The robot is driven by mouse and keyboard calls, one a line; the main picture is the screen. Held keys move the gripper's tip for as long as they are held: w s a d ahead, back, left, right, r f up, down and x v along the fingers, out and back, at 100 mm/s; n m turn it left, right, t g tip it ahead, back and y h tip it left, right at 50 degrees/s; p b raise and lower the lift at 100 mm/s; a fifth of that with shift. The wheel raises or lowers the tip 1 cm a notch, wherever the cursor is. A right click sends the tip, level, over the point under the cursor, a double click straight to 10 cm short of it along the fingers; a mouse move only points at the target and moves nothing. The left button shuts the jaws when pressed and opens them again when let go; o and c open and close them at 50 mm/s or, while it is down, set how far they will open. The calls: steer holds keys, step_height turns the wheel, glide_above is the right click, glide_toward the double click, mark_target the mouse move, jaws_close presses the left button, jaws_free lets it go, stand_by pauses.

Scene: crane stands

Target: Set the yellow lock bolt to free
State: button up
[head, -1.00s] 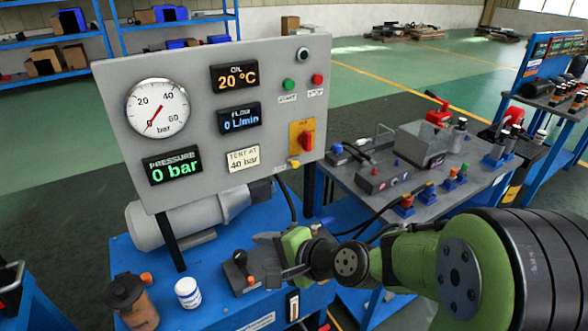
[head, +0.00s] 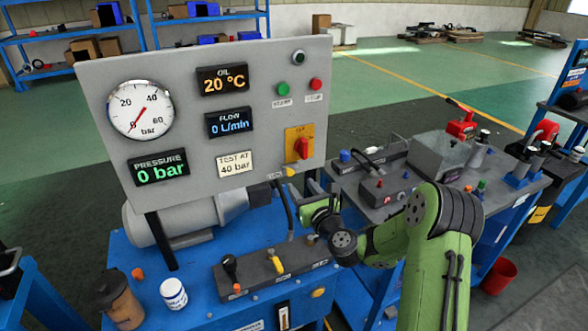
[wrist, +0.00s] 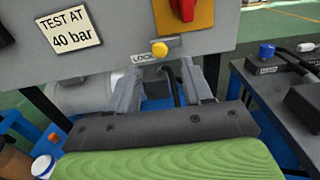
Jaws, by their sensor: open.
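The yellow lock bolt (head: 290,171) is a small round knob at the lower right edge of the grey panel, below the red rotary switch. It also shows in the wrist view (wrist: 159,49), beside a label reading LOCK. My gripper (wrist: 162,76) is open and empty, its two fingers apart and pointing at the panel. The bolt appears just above the gap between the fingertips, apart from them. In the head view my gripper is below and right of the bolt, with its fingers partly hard to make out.
The red switch (head: 302,147) on its yellow plate sits close above the bolt. Below are a lever block with a yellow lever (head: 276,262), a white jar (head: 173,293) and a brown container (head: 120,300). A grey-topped bench (head: 400,205) stands to the right.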

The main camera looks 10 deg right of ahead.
mark_target(291, 174)
steer(key=w, duration=0.3)
steer(key=w+a+p, duration=0.1)
steer(key=w, duration=0.2)
steer(key=shift+a, duration=0.1)
steer(key=shift+s, duration=0.1)
jaws_close()
